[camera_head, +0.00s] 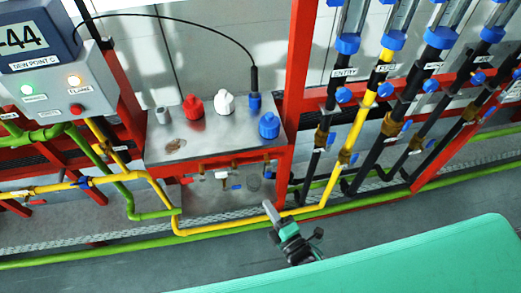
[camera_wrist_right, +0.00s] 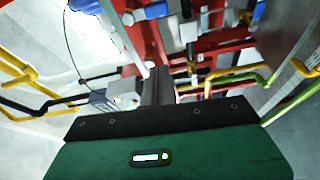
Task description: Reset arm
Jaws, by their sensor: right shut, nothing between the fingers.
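My right gripper (camera_head: 269,209) shows at the lower middle of the head view, in front of the metal bench and the pipes low on the frame. Its narrow grey fingers point up and to the left, together and empty. In the right wrist view its dark fingers (camera_wrist_right: 160,84) stand close together at the centre, above my green gripper body. Nothing is held between them. My left gripper is in neither view.
A metal bench (camera_head: 215,140) carries red, white and blue knobs. A dew point panel (camera_head: 35,60) with lit lamps stands at the left. Yellow and green pipes (camera_head: 225,228) run low in front. Labelled tubes with blue valves stand at right. Grey floor lies before them.

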